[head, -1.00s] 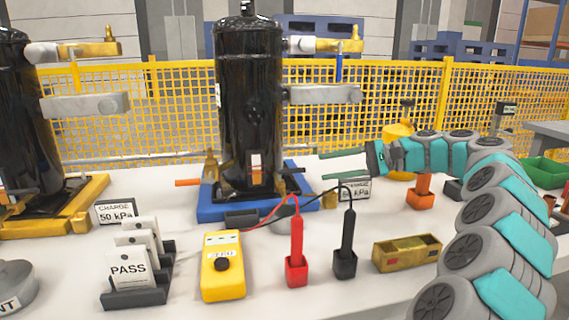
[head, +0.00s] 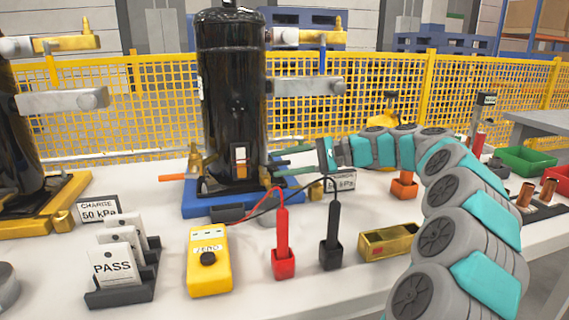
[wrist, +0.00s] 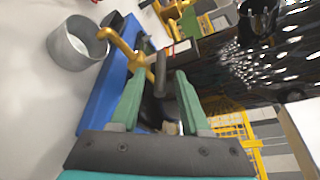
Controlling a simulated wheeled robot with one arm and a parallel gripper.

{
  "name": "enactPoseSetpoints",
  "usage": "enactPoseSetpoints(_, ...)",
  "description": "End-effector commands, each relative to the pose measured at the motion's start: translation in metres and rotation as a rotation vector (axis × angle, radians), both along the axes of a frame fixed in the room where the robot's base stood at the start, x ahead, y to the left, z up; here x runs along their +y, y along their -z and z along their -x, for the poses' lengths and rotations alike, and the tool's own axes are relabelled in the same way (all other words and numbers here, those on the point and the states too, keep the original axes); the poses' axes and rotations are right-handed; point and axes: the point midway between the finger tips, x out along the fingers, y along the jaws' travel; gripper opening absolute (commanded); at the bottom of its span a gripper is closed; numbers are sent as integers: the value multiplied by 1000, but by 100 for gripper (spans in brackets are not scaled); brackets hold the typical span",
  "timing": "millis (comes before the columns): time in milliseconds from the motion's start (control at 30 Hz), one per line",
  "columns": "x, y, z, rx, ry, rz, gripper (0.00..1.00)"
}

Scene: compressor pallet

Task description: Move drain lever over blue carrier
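The blue carrier (head: 205,209) holds a black compressor (head: 230,95). My gripper (head: 278,160) reaches in from the right at the carrier's right side, its green fingers apart and pointing at the compressor. In the wrist view, the open fingers (wrist: 160,76) straddle a short dark grey lever (wrist: 162,68), which looks like the drain lever. I see no clear contact. It joins a brass drain fitting (wrist: 125,52) with a curved spout beside a grey cup (wrist: 76,42). The carrier's blue edge (wrist: 105,88) runs to the left of the fingers. The lever is not clearly visible in the head view.
A yellow meter (head: 209,262), a red probe (head: 282,240) and a black probe (head: 332,235) stand in front, their leads crossing near the carrier. A brass box (head: 388,242) sits to the right. An orange handle (head: 171,177) sticks out left of the carrier.

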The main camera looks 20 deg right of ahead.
Motion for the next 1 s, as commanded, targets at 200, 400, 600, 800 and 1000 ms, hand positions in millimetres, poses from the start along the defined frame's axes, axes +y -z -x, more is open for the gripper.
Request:
enactPoseSetpoints(200, 0, 0, 0, 1, 0, 0, 22)
enactPoseSetpoints(400, 0, 0, 0, 1, -1, 0, 0)
enactPoseSetpoints(600, 0, 0, 0, 1, -1, 0, 0)
enactPoseSetpoints(800, 0, 1, 0, 1, -1, 0, 0)
enactPoseSetpoints(1000, 0, 1, 2, 2, 13, 0, 0)
